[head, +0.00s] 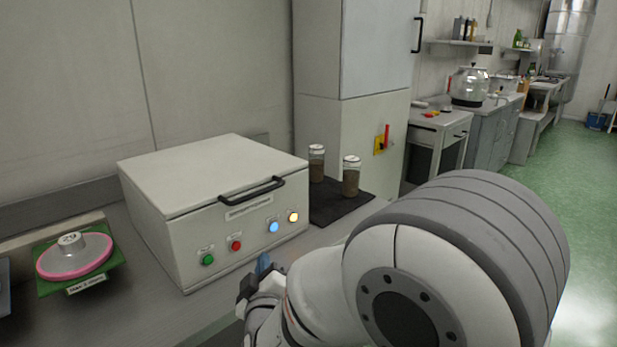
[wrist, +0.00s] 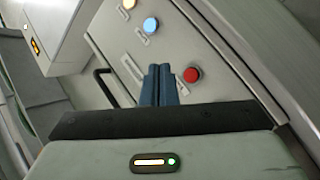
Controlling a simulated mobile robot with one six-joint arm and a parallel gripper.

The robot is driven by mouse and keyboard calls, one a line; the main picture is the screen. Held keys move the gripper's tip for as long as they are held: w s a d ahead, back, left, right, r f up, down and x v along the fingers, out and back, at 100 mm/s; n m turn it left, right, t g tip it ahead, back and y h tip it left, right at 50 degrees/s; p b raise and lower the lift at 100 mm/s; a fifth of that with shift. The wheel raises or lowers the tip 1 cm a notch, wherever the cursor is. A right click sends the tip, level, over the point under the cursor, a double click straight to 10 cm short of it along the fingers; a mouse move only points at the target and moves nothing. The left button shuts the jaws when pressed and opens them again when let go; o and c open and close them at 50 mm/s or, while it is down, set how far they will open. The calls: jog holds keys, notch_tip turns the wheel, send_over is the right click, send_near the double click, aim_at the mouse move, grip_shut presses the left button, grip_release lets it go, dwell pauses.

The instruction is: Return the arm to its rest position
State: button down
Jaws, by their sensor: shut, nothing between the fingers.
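My gripper (head: 263,264) is in front of the front panel of a white box-shaped machine (head: 211,173), low and near its right half. In the wrist view my gripper (wrist: 158,68) shows two blue fingers pressed together with nothing between them. Behind the fingers is the machine's panel, with a red button (wrist: 191,74) close to the right of the fingertips and a blue light (wrist: 150,25) above them. I cannot tell whether the fingertips touch the panel. My arm fills the lower right of the head view.
The machine has a black lid handle (head: 252,190) and a green button (head: 208,260). Two jars (head: 351,176) stand on a dark mat (head: 342,208) to the right. A pink-rimmed dish (head: 75,256) sits on a green pad at left. Green floor (head: 580,190) is open at right.

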jog(key=s+d+r+m+g+p, duration=0.2)
jog(key=d+r+m+g+p, duration=0.45)
jog(key=d, duration=0.65)
jog(key=s+d+r+m+g+h+p, duration=0.2)
jog(key=s+d+r+g+p, duration=0.2)
jog(key=s+d, duration=0.4)
jog(key=s+d+r+m+g+h+p, duration=0.2)
jog(key=s+d+r+m+g+p, duration=0.1)
jog(key=s+d+p, duration=0.3)
jog(key=shift+s+d+r+g+p, duration=0.35)
jog(key=shift+s+d+r+g, duration=0.4)
jog(key=shift+s+d, duration=0.5)
